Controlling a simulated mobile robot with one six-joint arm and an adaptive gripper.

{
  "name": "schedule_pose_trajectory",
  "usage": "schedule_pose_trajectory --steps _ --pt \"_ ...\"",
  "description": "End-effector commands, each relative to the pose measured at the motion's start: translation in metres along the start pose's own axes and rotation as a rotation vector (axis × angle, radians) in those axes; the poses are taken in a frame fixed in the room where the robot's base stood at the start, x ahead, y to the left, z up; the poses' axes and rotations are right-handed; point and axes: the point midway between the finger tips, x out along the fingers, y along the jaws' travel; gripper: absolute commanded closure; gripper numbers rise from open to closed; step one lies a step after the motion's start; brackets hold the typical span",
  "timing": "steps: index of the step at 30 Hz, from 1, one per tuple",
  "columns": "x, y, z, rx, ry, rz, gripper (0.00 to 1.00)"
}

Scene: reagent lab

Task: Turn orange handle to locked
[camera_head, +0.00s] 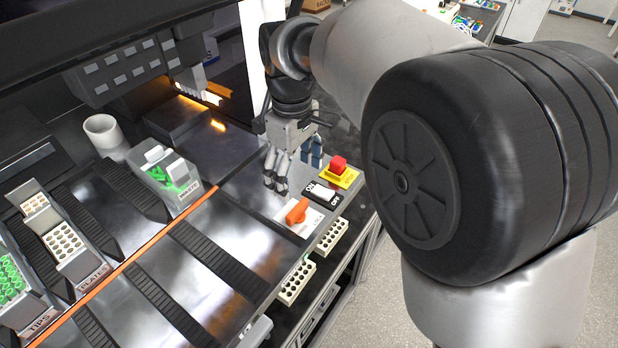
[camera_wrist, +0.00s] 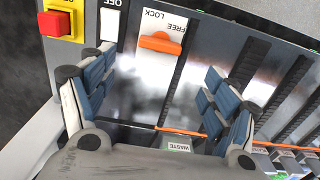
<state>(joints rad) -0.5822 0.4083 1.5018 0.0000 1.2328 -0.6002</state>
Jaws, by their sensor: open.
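The orange handle (camera_head: 297,212) sits on a white plate at the right end of the machine deck. In the wrist view the handle (camera_wrist: 160,43) lies crosswise on the plate (camera_wrist: 152,68), which carries the upside-down words FREE and LOCK. I cannot tell for sure which word it points to. My gripper (camera_head: 292,168) hangs over the deck, behind the handle and apart from it. In the wrist view its blue-padded fingers (camera_wrist: 158,68) are spread wide with nothing between them, and the handle shows beyond the fingertips.
A red button on a yellow base (camera_head: 339,170) and a white ON/OFF switch (camera_head: 321,192) stand close beside the handle. A grey WASTE box (camera_head: 182,195) and a white cup (camera_head: 103,132) are to the left. Cream perforated racks (camera_head: 297,281) are at the front edge. The front deck is bare.

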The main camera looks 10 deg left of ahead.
Motion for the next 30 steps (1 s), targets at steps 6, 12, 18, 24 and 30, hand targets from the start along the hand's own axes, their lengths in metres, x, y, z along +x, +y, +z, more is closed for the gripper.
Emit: schedule_pose_trajectory --steps 6,12,18,24,30 --pt "0.048 0.000 0.001 0.003 -0.002 -0.001 0.20" --pt "0.083 0.000 0.001 0.004 -0.001 0.000 0.20" --pt "0.102 0.000 0.001 0.004 0.000 0.000 0.20" --pt "0.105 0.001 0.001 0.004 0.001 0.000 0.20" --pt "0.104 0.001 0.001 0.004 0.001 0.001 0.23"
